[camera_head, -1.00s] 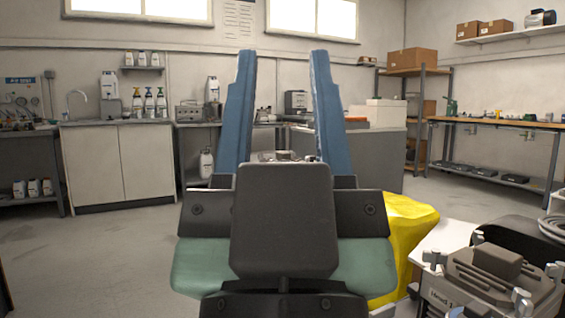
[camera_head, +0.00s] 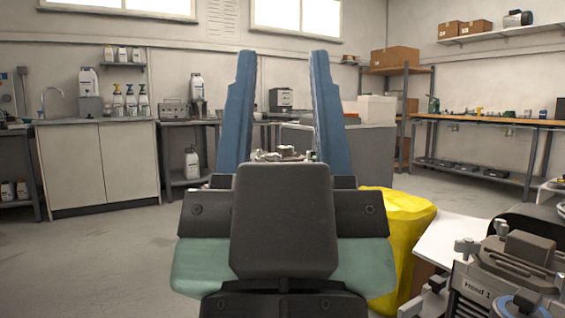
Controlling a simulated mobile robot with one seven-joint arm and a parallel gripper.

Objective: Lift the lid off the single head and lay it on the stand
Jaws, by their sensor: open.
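My gripper (camera_head: 283,60) is in the middle of the camera_head view. Its two blue fingers point away from me, wide apart, with nothing between the tips. At the bottom right stands a grey unit marked "Head-1" (camera_head: 478,292), cut off by the frame edge. A dark lid-like plate with a raised block (camera_head: 528,247) lies on top of it, with metal clamp knobs (camera_head: 467,246) around it. My gripper is well to the left of this unit and apart from it. I cannot make out which thing is the stand.
A white surface (camera_head: 447,240) and a yellow bag-like thing (camera_head: 400,235) lie between my gripper and the unit. Metal fittings (camera_head: 285,153) show partly behind my fingers. A grey counter (camera_head: 370,150) stands ahead. The floor at left (camera_head: 100,260) is clear.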

